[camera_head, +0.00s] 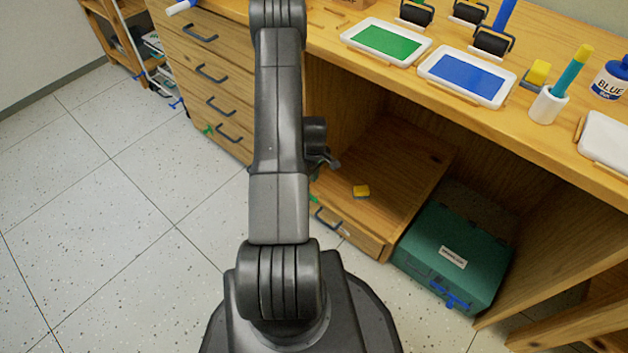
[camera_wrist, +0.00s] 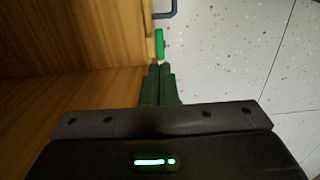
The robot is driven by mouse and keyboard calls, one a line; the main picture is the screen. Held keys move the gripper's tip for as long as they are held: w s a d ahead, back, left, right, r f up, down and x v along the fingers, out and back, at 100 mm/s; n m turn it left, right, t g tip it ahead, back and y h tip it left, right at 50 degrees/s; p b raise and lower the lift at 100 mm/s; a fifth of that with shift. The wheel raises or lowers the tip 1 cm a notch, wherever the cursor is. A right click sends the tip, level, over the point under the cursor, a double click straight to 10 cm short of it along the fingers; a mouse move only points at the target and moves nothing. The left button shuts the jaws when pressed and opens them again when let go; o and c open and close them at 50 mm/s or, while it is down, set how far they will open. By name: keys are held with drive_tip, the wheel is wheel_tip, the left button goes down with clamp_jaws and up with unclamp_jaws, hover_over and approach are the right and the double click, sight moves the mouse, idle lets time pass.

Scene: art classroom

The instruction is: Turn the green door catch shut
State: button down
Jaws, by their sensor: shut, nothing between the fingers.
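The green catch (camera_wrist: 160,43) shows in the wrist view at the edge of the wooden front, just below a dark handle. It appears as a short upright green bar in that picture. My gripper (camera_wrist: 160,68) is shut and empty, its dark fingertips just below the catch; I cannot tell whether they touch it. In the head view a small green catch (camera_head: 313,199) shows beside the low drawer, partly hidden by my arm. Another small green piece (camera_head: 208,130) is on the drawer unit at left.
The low wooden drawer box (camera_head: 400,190) carries a small yellow block (camera_head: 361,191). A green case (camera_head: 455,255) with a blue latch stands right of it. The worktop above holds a green paint tray (camera_head: 387,40) and a blue paint tray (camera_head: 466,77). Floor at left is clear.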

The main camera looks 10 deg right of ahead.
sight(316, 200)
wheel_tip(316, 200, down, 12)
drive_tip(key=b, duration=0.3)
drive_tip(key=shift+s+d+f+b, duration=0.25)
drive_tip(key=shift+s+f+b, duration=0.1)
drive_tip(key=shift+b, duration=0.65)
idle(0.5)
drive_tip(key=shift+s+d+f+b, duration=0.2)
drive_tip(key=shift+f+b, duration=0.25)
drive_tip(key=shift+b, duration=0.3)
drive_tip(key=shift+s+d+f+b, duration=0.15)
drive_tip(key=shift+s+f+b, duration=0.2)
drive_tip(key=shift+b, duration=0.35)
drive_tip(key=shift+s+d+f+b, duration=0.15)
drive_tip(key=shift+f+b, duration=0.35)
drive_tip(key=shift+b, duration=0.25)
drive_tip(key=shift+w+a, duration=0.1)
drive_tip(key=shift+w, duration=0.05)
